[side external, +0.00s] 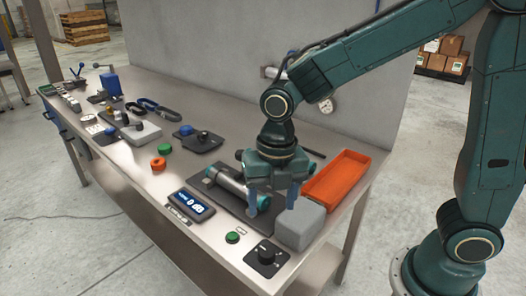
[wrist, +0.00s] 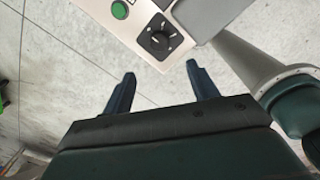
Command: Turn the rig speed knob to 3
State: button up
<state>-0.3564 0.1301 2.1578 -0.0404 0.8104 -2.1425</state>
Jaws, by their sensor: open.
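The rig speed knob (side external: 266,255) is a black dial on a dark square plate at the front right corner of the bench. In the wrist view the knob (wrist: 160,40) sits ahead of my fingers, on a dark plate with white marks around it. The marks are too small to read, so I cannot tell its setting. My gripper (side external: 265,203) is in the air above the bench, behind the knob in the side view. In the wrist view my gripper (wrist: 158,80) has its two blue fingers wide apart with nothing between them, clear of the knob.
A metal cylinder (side external: 228,182) lies on a dark plate. The bench edge is close to the knob.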

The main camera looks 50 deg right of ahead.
aim_at(267, 250)
jog(key=shift+a+f, duration=0.1)
jog(key=shift+f, duration=0.1)
jog(key=shift+w+a+f, duration=0.1)
jog(key=shift+a+f, duration=0.05)
jog(key=shift+f, duration=3.25)
jog(key=shift+w+a+f, duration=0.1)
jog(key=shift+f, duration=3.3)
jog(key=c, duration=1)
